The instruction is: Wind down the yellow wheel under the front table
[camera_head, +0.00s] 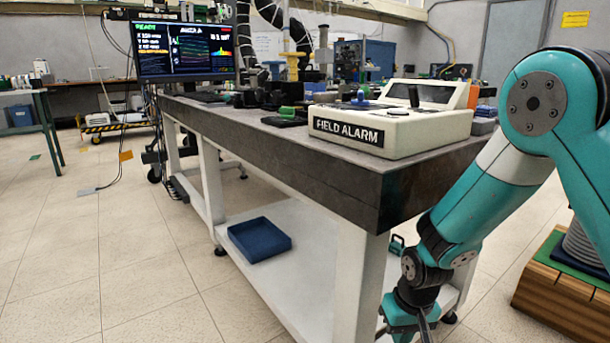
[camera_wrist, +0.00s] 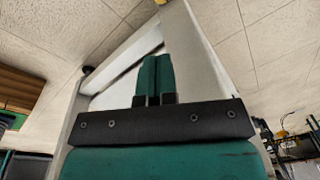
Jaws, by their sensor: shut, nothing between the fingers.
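A small yellow piece (camera_wrist: 161,2), at the end of a white table leg, is cut by the top edge of the wrist view; it may be the yellow wheel. Its shape and most of it are out of frame. In the head view the foot of the front leg (camera_head: 357,275) is below the picture, so no yellow wheel shows there. My gripper (camera_wrist: 156,62) is shut and empty, its two green fingers together, pointing towards the yellow piece and apart from it. In the head view it hangs low beside the front table (camera_head: 330,175), fingertips not clearly visible.
A blue tray (camera_head: 259,240) lies on the white lower shelf (camera_head: 305,265). A FIELD ALARM box (camera_head: 395,125) stands on the tabletop, with a monitor (camera_head: 185,52) behind. A wooden crate (camera_head: 560,290) is on the right.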

